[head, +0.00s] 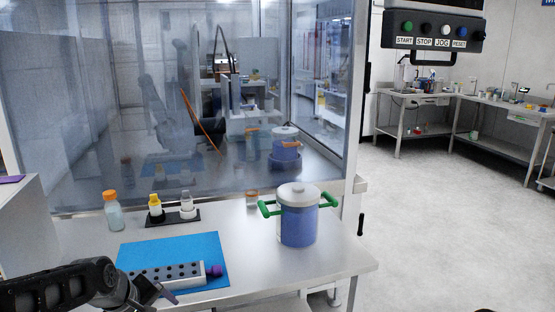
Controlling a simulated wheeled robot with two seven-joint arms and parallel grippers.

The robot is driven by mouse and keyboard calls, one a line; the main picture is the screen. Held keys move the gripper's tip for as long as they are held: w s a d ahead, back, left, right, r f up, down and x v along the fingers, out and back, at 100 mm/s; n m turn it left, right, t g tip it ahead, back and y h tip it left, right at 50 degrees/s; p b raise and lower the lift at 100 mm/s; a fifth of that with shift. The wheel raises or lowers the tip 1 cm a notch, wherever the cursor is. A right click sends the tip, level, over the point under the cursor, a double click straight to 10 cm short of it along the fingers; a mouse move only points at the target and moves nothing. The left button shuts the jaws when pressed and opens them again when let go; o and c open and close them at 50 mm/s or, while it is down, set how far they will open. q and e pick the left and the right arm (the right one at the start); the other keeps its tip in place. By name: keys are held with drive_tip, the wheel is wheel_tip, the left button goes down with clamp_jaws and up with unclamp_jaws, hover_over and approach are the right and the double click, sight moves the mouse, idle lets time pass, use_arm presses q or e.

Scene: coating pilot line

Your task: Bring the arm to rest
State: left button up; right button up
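My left arm comes in at the bottom left. Its gripper (154,291) is low at the front edge of the blue mat (190,247), near a white rack with holes (160,273). The fingers are small, dark and partly cut off by the frame, so I cannot tell whether they are open or shut. I see nothing clearly held in them. My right gripper is not in view.
On the steel bench (240,263) stand a blue pot with green handles (298,225), an orange-capped bottle (113,214) and a black holder (172,219) with two small bottles. A glass screen (150,100) rises behind. Open floor (430,220) lies right.

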use_arm(q)
drive_tip(key=d+f+m+h, duration=0.1)
drive_tip(key=d+f+m, duration=0.1)
drive_tip(key=d+f, duration=0.35)
drive_tip(key=d+f+m+h, duration=0.1)
drive_tip(key=d+f+m, duration=0.15)
drive_tip(key=f, duration=0.55)
drive_tip(key=s+d+f+m+g, duration=0.1)
drive_tip(key=s+d+f, duration=0.4)
drive_tip(key=s, duration=0.3)
drive_tip(key=s+d+f+m+g, duration=0.2)
drive_tip(key=s+d+f, duration=0.3)
drive_tip(key=s+f, duration=0.3)
drive_tip(key=s+d+f+m+g+h, duration=0.1)
drive_tip(key=s+d+f, duration=0.4)
drive_tip(key=s, duration=0.5)
wheel_tip(320, 180, down, 2)
drive_tip(key=shift+d+f+g, duration=0.1)
drive_tip(key=shift+d+g, duration=0.15)
drive_tip(key=shift+g, duration=0.15)
drive_tip(key=shift+m, duration=0.25)
